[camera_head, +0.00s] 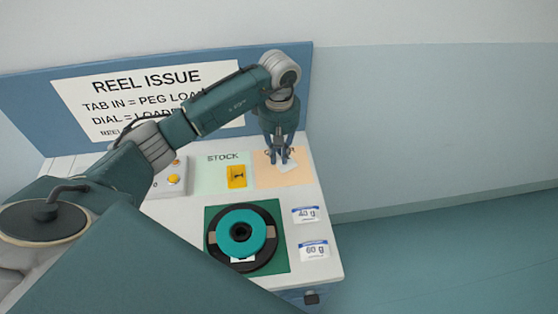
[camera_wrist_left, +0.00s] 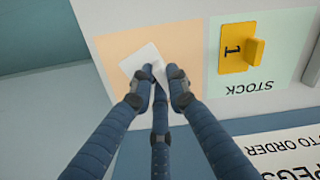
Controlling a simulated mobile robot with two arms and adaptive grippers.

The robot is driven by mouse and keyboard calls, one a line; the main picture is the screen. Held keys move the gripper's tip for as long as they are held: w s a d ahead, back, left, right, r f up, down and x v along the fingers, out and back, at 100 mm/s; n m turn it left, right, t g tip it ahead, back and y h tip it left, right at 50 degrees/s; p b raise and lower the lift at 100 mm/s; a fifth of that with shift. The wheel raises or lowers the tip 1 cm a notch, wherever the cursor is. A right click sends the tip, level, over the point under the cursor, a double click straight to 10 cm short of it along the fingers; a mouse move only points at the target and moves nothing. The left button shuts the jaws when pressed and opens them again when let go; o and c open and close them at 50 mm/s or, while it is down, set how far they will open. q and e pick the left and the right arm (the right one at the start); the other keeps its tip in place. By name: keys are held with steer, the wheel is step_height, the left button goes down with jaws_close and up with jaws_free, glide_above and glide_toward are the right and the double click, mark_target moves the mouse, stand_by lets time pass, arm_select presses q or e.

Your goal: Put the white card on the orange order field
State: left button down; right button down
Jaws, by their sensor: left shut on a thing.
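The white card (camera_head: 289,165) shows at the fingertips of my left gripper (camera_head: 281,160), over the orange order field (camera_head: 300,179). In the left wrist view the card (camera_wrist_left: 141,58) lies tilted against the field's edges, within the orange area (camera_wrist_left: 185,42). My left gripper (camera_wrist_left: 163,78) is shut on the card, and its fingers hide part of it. I cannot tell whether the card touches the field. My right gripper is not in view.
The green STOCK field (camera_head: 210,174) with a yellow tag (camera_head: 236,177) is beside the orange field. A teal reel (camera_head: 257,231) on a black disc sits in front. Two labels, 40 g (camera_head: 305,215) and 60 g (camera_head: 313,250), lie at right. A sign board (camera_head: 85,100) stands behind.

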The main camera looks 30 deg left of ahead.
mark_target(279, 164)
arm_select(q)
step_height(279, 164, down, 4)
steer(key=shift+f+p, duration=0.1)
steer(key=shift+p, duration=0.5)
steer(key=shift+f+b, duration=0.2)
steer(key=shift+b, duration=0.1)
steer(key=c, duration=1.7)
jaws_free()
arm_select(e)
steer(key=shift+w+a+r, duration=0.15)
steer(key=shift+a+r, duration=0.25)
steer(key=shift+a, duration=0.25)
arm_select(q)
steer(key=shift+r, duration=0.1)
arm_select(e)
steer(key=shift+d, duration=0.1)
